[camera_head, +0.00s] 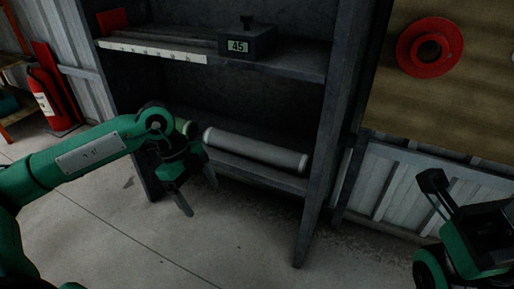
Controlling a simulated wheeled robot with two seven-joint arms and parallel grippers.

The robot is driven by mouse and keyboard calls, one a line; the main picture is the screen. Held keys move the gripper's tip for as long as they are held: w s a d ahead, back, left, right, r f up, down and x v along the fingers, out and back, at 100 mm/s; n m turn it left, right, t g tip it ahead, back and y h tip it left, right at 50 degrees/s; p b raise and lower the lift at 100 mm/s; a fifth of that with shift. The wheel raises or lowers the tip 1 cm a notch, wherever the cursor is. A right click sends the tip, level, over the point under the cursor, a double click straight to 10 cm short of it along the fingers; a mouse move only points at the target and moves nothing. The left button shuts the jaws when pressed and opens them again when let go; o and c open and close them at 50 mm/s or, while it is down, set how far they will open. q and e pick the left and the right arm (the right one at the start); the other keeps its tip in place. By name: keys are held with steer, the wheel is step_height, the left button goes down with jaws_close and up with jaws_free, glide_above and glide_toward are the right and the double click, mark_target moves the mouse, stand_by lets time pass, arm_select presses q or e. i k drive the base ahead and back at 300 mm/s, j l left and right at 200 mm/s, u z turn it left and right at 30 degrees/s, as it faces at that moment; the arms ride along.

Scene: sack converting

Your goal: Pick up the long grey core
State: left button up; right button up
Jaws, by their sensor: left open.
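The long grey core (258,150) is a pale grey cylinder lying on its side on the lower shelf of a dark rack. Its left end is close to my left wrist in the picture. My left gripper (200,198) is open and empty, pointing down in front of the shelf, below and left of the core, apart from it. A greenish round end (188,128) shows just left of the core, partly hidden behind my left arm. My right gripper (436,190) is at the right edge; whether it is open or shut is unclear.
The dark rack's lower shelf board (262,176) and right upright (322,170) frame the core. Above is a shelf with a box reading 45 (247,45). A red ring (429,47) is on a board at right. A fire extinguisher (50,100) stands left. The floor in front is clear.

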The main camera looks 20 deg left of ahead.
mark_target(286, 159)
steer(key=i, duration=0.9)
